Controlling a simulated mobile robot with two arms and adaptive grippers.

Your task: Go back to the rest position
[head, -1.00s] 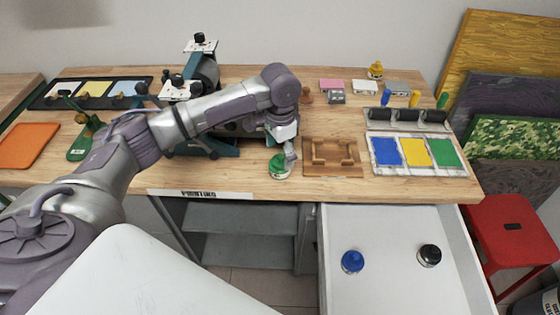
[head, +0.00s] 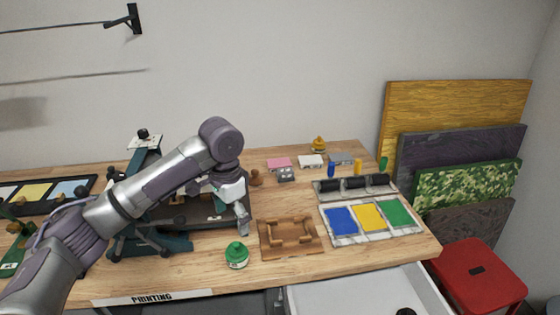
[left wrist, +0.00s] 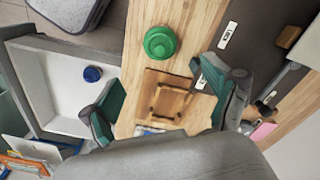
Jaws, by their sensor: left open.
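My left gripper (head: 244,222) hangs over the bench, a little above and behind the green jar (head: 237,256) in the head view. Its fingers are spread and empty, and in the left wrist view the open gripper (left wrist: 160,88) has nothing between its fingertips. The green jar stands upright near the bench's front edge, apart from the fingers; it also shows in the left wrist view (left wrist: 160,43). My right gripper is in neither view.
A wooden frame block (head: 290,238) lies right of the jar. Behind my arm stands a dark press (head: 150,240). A tray of blue, yellow and green (head: 370,216) is at right. Below, an open white drawer (head: 350,292) sticks out, with a red stool (head: 478,275) beside it.

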